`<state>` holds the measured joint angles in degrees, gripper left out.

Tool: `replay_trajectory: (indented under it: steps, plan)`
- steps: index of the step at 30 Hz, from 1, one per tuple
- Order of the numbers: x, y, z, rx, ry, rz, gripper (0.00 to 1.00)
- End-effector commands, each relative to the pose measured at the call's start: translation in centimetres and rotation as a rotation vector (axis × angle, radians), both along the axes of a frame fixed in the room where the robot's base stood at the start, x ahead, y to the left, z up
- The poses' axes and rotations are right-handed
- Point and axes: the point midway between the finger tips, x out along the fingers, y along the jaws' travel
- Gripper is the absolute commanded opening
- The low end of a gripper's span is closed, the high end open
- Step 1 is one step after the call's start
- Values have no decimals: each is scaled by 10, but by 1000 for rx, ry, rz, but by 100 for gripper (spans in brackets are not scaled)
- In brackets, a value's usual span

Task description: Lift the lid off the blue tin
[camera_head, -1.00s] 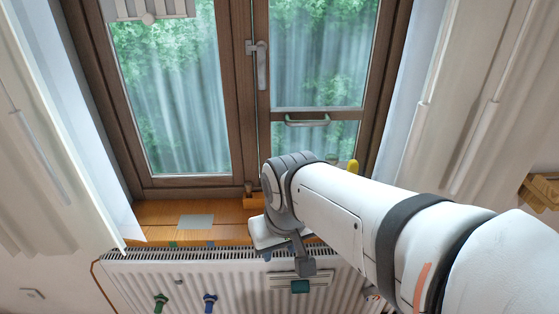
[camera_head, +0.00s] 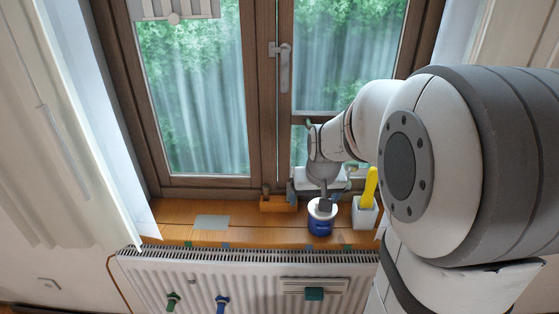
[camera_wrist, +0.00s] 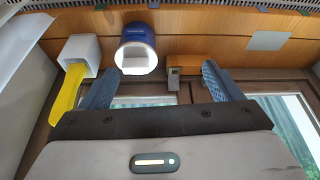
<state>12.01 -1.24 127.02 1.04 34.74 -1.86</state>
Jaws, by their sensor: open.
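The blue tin (camera_head: 320,226) stands upright on the wooden sill, with a white top (camera_head: 313,211) partly covered by a grey part. In the wrist view the tin (camera_wrist: 139,31) shows its blue wall and pale top (camera_wrist: 137,64); I cannot tell the lid's edge clearly. My gripper (camera_head: 308,199) is above the sill beside the tin, close to its top. In the wrist view my gripper (camera_wrist: 161,70) is open and empty, its two blue-grey fingers wide apart. The tin shows beyond the left finger's tip, off centre to the left. No contact is clear.
A white pot (camera_head: 364,216) with a yellow-handled tool (camera_head: 370,187) stands right of the tin. A small wooden block (camera_head: 275,204) is to its left. A grey sheet (camera_head: 211,222) lies farther left. The window is behind; a radiator (camera_head: 245,277) is below the sill edge.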

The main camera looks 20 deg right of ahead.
Motion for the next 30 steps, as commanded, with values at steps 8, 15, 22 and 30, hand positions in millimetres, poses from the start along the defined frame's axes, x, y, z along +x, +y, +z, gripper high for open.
replay_trajectory:
  steps: [8,15,22,30]
  plan:
    - [59,-62,-40,-13,-42,-85,100]
    - [72,-72,-61,-16,-48,-95,100]
    - [80,-71,-85,-16,-48,-94,100]
    - [91,-72,-116,-16,-49,-93,100]
